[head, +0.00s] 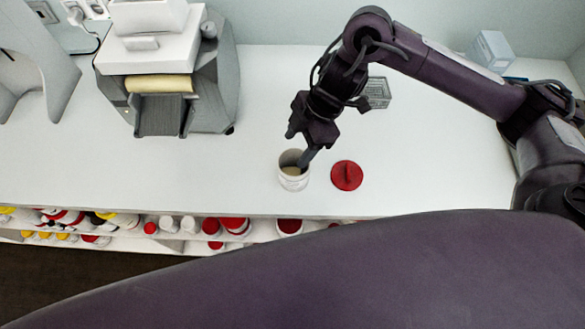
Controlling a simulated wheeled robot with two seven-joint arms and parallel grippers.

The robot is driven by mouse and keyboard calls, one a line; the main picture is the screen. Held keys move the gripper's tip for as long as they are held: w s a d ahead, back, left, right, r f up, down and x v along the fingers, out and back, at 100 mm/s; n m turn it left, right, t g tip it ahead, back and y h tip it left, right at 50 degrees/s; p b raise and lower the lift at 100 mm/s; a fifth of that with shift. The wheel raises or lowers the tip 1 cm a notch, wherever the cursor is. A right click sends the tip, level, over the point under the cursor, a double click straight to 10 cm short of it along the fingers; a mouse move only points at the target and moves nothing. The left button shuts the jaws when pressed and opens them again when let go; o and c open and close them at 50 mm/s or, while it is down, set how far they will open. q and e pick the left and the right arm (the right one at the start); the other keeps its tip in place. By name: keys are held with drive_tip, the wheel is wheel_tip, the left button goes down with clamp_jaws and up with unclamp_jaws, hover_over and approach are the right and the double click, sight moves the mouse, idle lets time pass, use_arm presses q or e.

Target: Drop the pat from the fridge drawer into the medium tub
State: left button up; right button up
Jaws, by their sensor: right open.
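A white open tub (293,182) stands upright near the front edge of the white counter. Something pale tan shows inside it; I cannot tell whether this is the pat. A round red lid (346,175) with a raised grip lies flat on the counter just right of the tub. My right gripper (298,148) is open, pointing down over the tub, with one fingertip at the tub's mouth, seemingly at its right rim. No pat shows clearly between its fingers. My left gripper is out of view. No fridge drawer can be made out.
A grey and white machine (211,85) with a yellowish roll stands at the back left. A small wire basket (378,93) and a pale box (491,51) are behind my right arm. Several red- and white-topped containers (235,226) fill shelves below the counter edge.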

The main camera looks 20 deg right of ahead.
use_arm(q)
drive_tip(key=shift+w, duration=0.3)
use_arm(e)
drive_tip(key=v, duration=0.7)
drive_tip(key=shift+d, duration=0.1)
